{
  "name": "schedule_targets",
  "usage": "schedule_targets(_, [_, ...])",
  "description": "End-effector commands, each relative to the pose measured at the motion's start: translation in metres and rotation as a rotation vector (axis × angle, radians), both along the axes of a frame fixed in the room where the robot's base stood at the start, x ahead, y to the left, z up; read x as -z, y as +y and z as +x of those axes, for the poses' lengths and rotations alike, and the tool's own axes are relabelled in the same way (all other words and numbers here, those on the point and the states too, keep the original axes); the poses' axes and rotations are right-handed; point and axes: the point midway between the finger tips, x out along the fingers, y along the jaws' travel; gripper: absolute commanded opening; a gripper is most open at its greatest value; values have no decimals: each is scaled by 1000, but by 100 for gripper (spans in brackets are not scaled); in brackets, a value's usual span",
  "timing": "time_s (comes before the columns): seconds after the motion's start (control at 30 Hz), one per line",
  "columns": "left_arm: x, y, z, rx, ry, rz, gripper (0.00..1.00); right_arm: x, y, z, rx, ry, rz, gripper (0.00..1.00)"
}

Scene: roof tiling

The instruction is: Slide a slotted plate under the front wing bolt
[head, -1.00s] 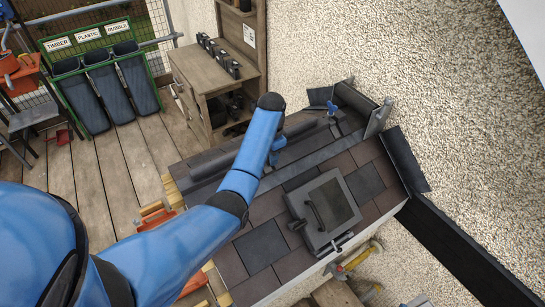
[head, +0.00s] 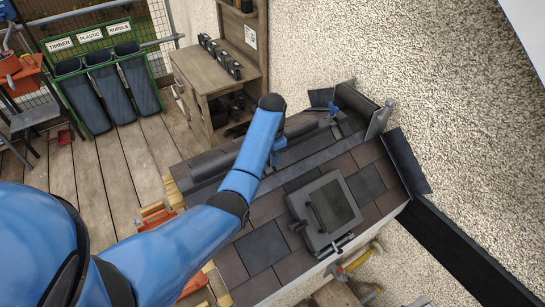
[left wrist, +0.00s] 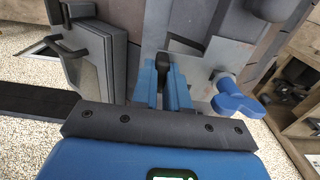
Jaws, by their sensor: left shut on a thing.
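In the left wrist view my left gripper (left wrist: 164,90) is shut on a small dark upright tab, which looks like the handle of the slotted plate. The grey plate (left wrist: 204,62) lies flat around and beside the fingers. A blue wing bolt (left wrist: 236,100) stands just right of the fingers, close to the plate; whether the plate's slot is around its shank cannot be told. In the head view the gripper's blue fingers (head: 277,146) show at the roof's ridge, partly behind my arm, and a blue wing bolt (head: 333,108) is up and right. My right gripper is not in view.
A grey roof window (head: 326,208) with a handle stands on the brown tiles, below and right of the gripper. A wooden shelf unit (head: 205,85) stands beyond the ridge. A pebbled wall (head: 440,90) borders the roof at right. Three dark bins (head: 105,90) stand far left.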

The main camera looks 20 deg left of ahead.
Motion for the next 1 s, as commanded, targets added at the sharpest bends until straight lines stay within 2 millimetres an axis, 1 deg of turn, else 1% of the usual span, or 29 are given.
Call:
schedule_targets(0.17, [0,0,0,0,0,0,0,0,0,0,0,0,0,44])
schedule_targets(0.2, [0,0,0,0,0,0,20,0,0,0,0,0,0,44])
schedule_targets(0.27, [0,0,0,0,0,0,29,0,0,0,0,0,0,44])
schedule_targets(0.3, [0,0,0,0,0,0,36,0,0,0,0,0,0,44])
schedule_targets(0.37, [0,0,0,0,0,0,44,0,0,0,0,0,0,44])
schedule_targets(0.67, [0,0,0,0,0,0,44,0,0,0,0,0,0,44])
schedule_targets(1.0, [-16,0,0,0,-1,0,44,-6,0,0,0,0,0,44])
